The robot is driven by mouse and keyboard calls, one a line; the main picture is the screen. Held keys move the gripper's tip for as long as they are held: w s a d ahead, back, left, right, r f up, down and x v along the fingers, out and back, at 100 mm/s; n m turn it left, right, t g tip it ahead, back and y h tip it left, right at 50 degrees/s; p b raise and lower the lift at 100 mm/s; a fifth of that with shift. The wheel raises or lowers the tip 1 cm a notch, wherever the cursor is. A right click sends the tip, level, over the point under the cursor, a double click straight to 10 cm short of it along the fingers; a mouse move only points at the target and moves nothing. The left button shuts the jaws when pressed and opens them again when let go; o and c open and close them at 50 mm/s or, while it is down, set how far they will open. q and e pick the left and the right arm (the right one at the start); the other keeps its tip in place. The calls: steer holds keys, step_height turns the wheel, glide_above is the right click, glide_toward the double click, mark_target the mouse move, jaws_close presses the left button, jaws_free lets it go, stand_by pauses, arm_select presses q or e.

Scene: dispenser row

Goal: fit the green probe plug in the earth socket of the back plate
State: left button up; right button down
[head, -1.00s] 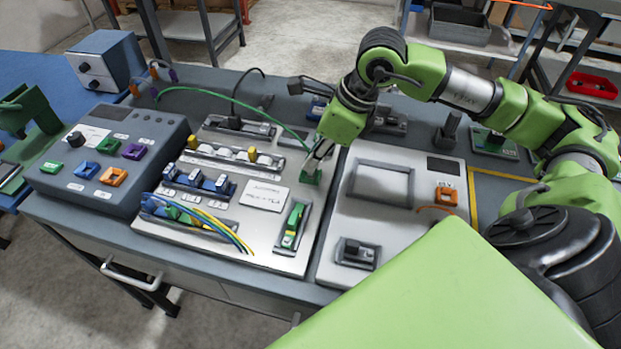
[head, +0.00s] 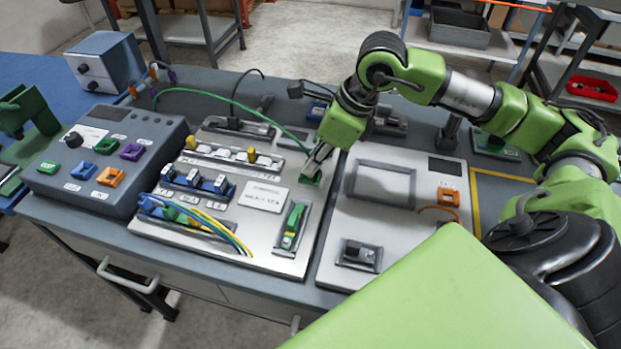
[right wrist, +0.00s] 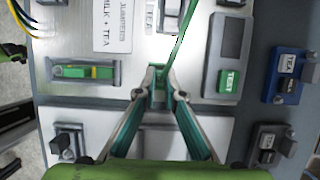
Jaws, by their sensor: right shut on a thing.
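My right gripper (head: 318,160) is shut on the green probe plug (head: 311,179), low over the right edge of the back plate (head: 225,245). In the right wrist view the fingers (right wrist: 158,76) close on both sides of the plug (right wrist: 158,92), and its green lead runs up from it. A green and yellow terminal block (head: 293,227) sits in a grey frame on the plate's near right part. It also shows in the right wrist view (right wrist: 88,72), left of and apart from the plug. I cannot make out the earth socket's opening. My left gripper is not in view.
The green lead (head: 215,92) arcs over the plate from the left. A grey control box (head: 112,150) stands on the left. Blue-white blocks (head: 197,181) and yellow-green wires (head: 200,217) crowd the plate. A light panel (head: 385,222) lies to the right.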

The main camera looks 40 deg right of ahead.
steer(key=shift+f, duration=0.15)
stand_by(0.6)
steer(key=c, duration=2)
jaws_free()
steer(key=shift+c, duration=0.2)
steer(key=shift+o, duration=0.8)
step_height(320, 180, up, 7)
steer(key=p, duration=0.4)
